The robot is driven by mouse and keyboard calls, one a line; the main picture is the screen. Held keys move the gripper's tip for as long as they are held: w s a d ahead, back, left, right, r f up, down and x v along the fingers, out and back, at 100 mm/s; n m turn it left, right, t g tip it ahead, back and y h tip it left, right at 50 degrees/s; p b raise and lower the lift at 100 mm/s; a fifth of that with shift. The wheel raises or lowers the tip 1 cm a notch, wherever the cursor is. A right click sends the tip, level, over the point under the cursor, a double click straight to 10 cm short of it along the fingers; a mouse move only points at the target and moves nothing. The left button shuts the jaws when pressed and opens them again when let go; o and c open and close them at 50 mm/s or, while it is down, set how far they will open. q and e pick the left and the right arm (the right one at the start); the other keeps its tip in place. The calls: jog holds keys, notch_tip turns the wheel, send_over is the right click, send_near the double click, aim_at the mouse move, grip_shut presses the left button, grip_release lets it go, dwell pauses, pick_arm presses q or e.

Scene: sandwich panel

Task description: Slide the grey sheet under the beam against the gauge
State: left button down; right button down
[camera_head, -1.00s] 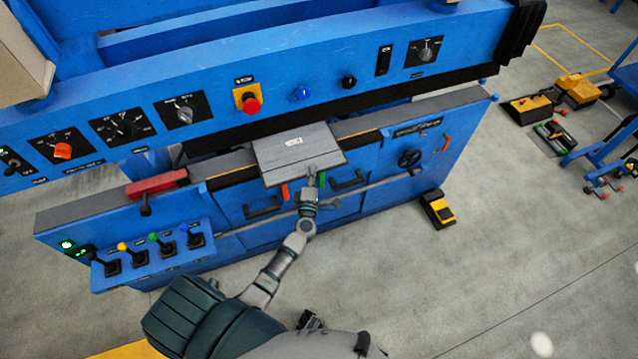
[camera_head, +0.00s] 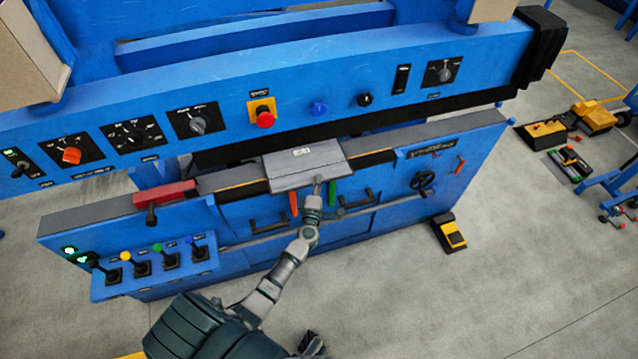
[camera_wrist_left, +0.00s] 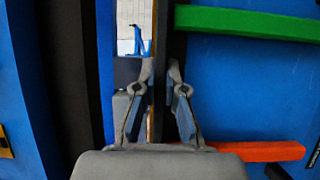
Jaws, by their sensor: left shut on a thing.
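The grey sheet (camera_head: 310,170) lies across the front edge of the bed of the blue machine, with a small white label near its far edge. The far part passes under the beam (camera_head: 290,80), which hides that edge. My left gripper (camera_head: 318,184) is shut on the near edge of the sheet, close to its middle. In the left wrist view both fingers (camera_wrist_left: 160,75) stand close together around a thin dark edge. I cannot make out the gauge behind the beam, nor whether the sheet touches it.
A red block (camera_head: 165,193) sits on the bed left of the sheet. Levers with coloured knobs (camera_head: 155,262) stand at the lower left, and a handwheel (camera_head: 422,182) is at the right. A black and yellow pedal (camera_head: 448,232) is on the floor.

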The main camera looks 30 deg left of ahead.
pick_arm(q)
jog(key=shift+w+r, duration=0.1)
jog(key=shift+r, duration=0.1)
jog(key=c, duration=1.2)
grip_release()
jog(key=shift+a+r, duration=0.1)
jog(key=shift+w+a+f, duration=0.1)
jog(key=shift+a+f, duration=0.05)
jog(key=shift+f, duration=0.1)
jog(key=v, duration=1.2)
jog(key=shift+f, duration=0.1)
